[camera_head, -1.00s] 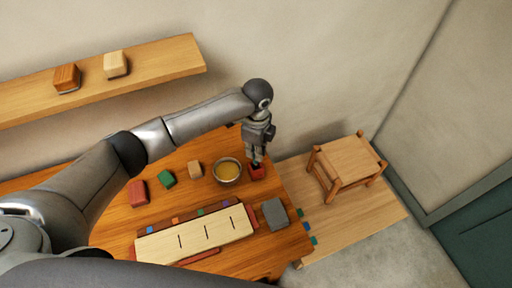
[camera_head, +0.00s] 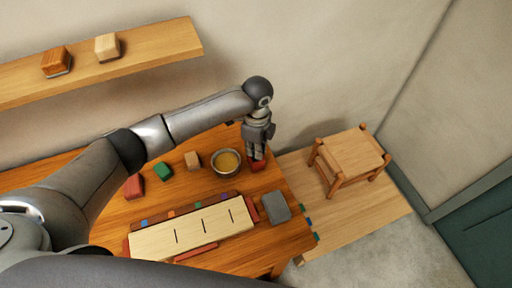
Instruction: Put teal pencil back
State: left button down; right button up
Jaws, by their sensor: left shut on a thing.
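My left gripper (camera_head: 257,153) points down over the right part of the wooden table, just right of a bowl. Its fingers are shut, with the tips at a small red block (camera_head: 258,166). What lies between the fingers is too small and hidden to make out. I cannot make out a teal pencil. A pale slotted board (camera_head: 190,231) lies at the table's front, with small coloured ends along its back edge. My right gripper is not in view.
A bowl with yellow contents (camera_head: 226,162) stands left of the gripper. Red, green (camera_head: 162,172) and tan blocks lie farther left. A grey block (camera_head: 275,208) is near the right edge. A wooden stool (camera_head: 350,157) stands right. A wall shelf (camera_head: 150,49) holds two blocks.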

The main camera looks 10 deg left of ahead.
pick_arm(q)
jog(key=shift+f, duration=0.3)
jog(key=c, duration=1.4)
grip_release()
jog(key=shift+c, duration=0.2)
notch_tip(320, 180, up, 12)
